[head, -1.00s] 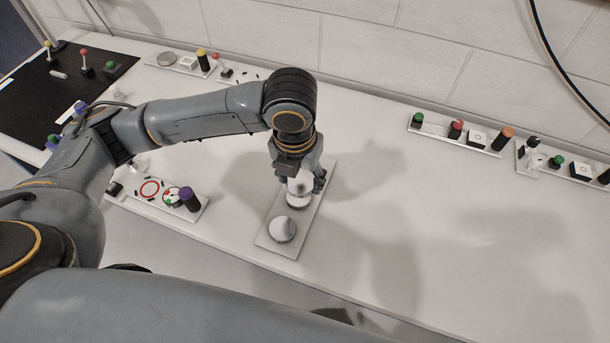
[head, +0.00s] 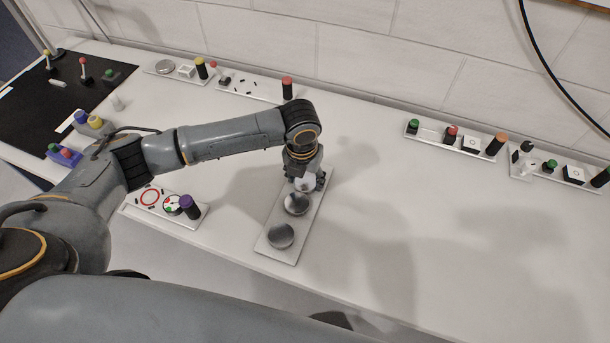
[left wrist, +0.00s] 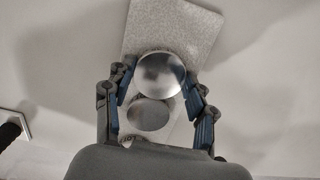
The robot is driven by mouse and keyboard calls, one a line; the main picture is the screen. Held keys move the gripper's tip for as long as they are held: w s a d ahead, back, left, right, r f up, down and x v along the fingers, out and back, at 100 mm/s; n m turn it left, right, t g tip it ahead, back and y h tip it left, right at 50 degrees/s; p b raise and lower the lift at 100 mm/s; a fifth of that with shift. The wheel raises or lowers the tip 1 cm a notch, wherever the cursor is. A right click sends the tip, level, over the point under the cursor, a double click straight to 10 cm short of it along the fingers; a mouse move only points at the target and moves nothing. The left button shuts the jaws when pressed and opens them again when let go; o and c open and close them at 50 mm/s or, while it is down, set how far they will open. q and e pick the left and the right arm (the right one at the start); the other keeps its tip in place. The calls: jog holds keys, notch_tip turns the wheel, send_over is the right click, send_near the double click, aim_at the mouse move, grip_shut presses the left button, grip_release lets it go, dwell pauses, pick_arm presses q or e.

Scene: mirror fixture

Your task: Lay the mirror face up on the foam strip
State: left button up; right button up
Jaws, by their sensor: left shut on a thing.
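My left gripper (head: 306,184) is over the upper part of a pale rectangular plate (head: 306,221), pointing down. In the left wrist view it (left wrist: 157,77) is shut on a round, shiny mirror (left wrist: 160,73), which spans the gap between its fingertips. The mirror looks face-on to that camera. A second round disc (left wrist: 148,114) lies below it in that view. A pale speckled strip (left wrist: 172,22) that looks like the foam strip extends behind them. In the head view, two grey discs show on the plate, one near the gripper (head: 296,204) and one lower (head: 280,236). Contact beneath the mirror is hidden.
A fixture with a red ring and purple knob (head: 189,207) stands left of the plate. More fixtures with coloured knobs (head: 451,135) line the wall at right. A black mat (head: 50,110) lies at far left. The table right of the plate is clear.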

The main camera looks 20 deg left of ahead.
aim_at(303, 186)
pick_arm(q)
jog(key=shift+f, duration=0.15)
jog(key=o, duration=1.3)
jog(key=shift+o, duration=0.2)
notch_tip(303, 186, up, 12)
jog(key=s, duration=0.1)
jog(key=shift+s+r, duration=0.2)
jog(key=shift+f, duration=0.1)
